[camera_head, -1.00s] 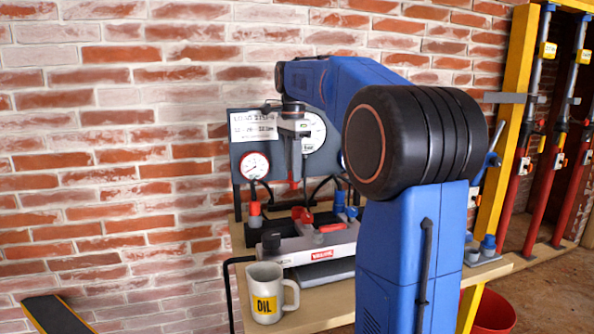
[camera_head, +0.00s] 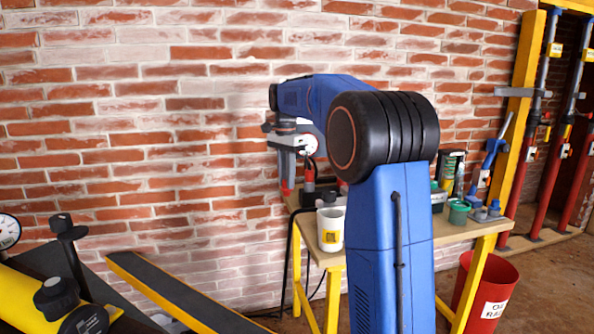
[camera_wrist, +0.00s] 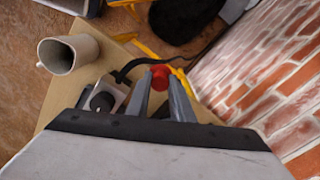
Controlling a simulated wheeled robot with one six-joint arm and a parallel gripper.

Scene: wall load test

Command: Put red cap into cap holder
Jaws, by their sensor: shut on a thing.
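My gripper (camera_head: 287,180) points down near the left end of the wooden bench in the head view. The wrist view shows its two grey fingers (camera_wrist: 160,98) shut on the red cap (camera_wrist: 160,74). The cap sits at the fingertips, and a bit of red (camera_head: 286,191) shows there in the head view. It is held above the bench's edge; whether it touches anything below is unclear. I cannot clearly make out the cap holder in these frames.
A white mug (camera_head: 331,240) stands on the wooden bench (camera_head: 455,232), and in the wrist view (camera_wrist: 58,56). A yellow-edged dark beam (camera_head: 175,288) and yellow equipment with black knobs (camera_head: 52,292) lie at lower left. A red bin (camera_head: 488,290) is right. Brick wall behind.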

